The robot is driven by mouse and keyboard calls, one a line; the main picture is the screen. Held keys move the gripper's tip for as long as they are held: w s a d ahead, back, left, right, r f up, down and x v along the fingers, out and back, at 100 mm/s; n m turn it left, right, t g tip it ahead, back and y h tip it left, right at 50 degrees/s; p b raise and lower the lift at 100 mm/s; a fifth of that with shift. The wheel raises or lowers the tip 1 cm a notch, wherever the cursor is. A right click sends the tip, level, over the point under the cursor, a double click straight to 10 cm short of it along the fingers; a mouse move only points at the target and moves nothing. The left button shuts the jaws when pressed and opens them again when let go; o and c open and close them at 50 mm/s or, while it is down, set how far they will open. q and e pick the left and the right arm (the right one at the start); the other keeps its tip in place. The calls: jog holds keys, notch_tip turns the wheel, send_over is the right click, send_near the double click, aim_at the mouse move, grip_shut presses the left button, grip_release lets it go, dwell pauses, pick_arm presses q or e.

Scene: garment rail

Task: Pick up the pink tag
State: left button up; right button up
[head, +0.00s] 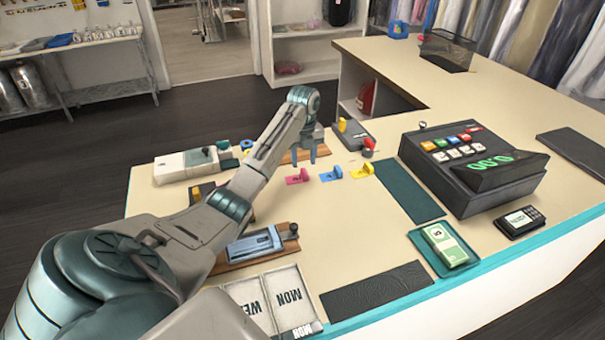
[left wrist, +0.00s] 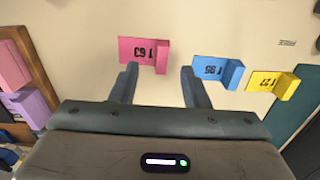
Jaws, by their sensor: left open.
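The pink tag (head: 297,177) lies on the cream counter, leftmost in a row with a blue tag (head: 332,173) and a yellow tag (head: 362,170). In the left wrist view the pink tag (left wrist: 140,51) shows dark printed marks and an upright block at its right end. My left gripper (head: 304,158) is open and empty, just above and behind the pink tag in the head view. In the left wrist view its fingers (left wrist: 158,82) stand apart, with the pink tag beyond and between them. My right gripper is not in view.
A black register (head: 470,165) stands to the right, with a dark green mat (head: 409,190) beside it. A wooden board with a blue-grey device (head: 255,245) and day cards (head: 290,300) lie nearer. The blue tag (left wrist: 216,72) sits close to the right finger.

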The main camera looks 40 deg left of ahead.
aim_at(305, 172)
pick_arm(q)
jog(key=f+p, duration=0.2)
jog(key=f, duration=0.1)
jog(key=shift+s+d+f, duration=0.1)
jog(key=shift+d+f, duration=0.05)
jog(key=shift+d, duration=0.2)
jog(key=shift+f, duration=0.65)
grip_shut()
